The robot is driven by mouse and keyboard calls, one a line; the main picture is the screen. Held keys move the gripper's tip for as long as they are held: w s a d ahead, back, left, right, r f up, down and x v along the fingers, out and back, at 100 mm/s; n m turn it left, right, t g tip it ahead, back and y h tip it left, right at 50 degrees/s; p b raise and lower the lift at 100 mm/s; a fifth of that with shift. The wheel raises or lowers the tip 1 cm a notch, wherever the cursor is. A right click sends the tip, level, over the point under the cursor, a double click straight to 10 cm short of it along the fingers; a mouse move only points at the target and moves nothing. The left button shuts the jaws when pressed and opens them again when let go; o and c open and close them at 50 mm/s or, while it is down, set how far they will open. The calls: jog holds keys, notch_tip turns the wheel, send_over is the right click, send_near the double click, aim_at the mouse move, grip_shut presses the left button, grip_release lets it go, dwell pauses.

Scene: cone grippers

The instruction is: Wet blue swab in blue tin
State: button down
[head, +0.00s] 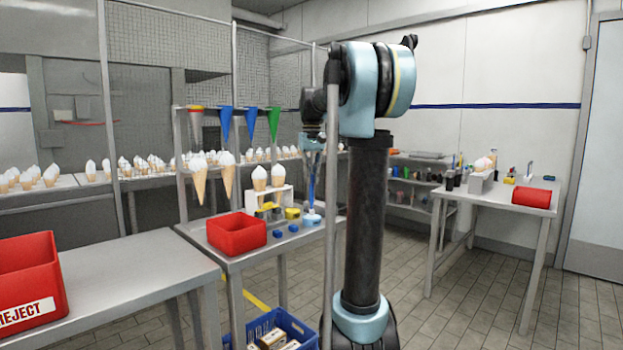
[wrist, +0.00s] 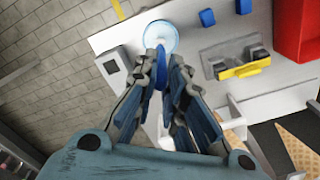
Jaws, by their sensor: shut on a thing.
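My gripper (head: 313,152) points down above the small table, shut on the blue swab. The swab (head: 312,188) hangs upright below the fingers in the head view. The blue tin (head: 311,219) stands on the table's right end, right under the swab. In the wrist view my gripper (wrist: 162,72) has the swab (wrist: 160,78) between its fingers, pointing toward the round, pale blue tin (wrist: 160,37). I cannot tell whether the swab's tip touches the inside of the tin. The swab's upper part is hidden by the fingers.
Two small blue blocks (head: 278,233) and a yellow item (head: 292,213) lie close to the tin. A red bin (head: 237,231) stands left of them. A thin post stands right of the tin.

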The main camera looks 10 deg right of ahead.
jog(key=shift+f, duration=0.5)
dwell(1.8)
jog(key=shift+r, duration=0.1)
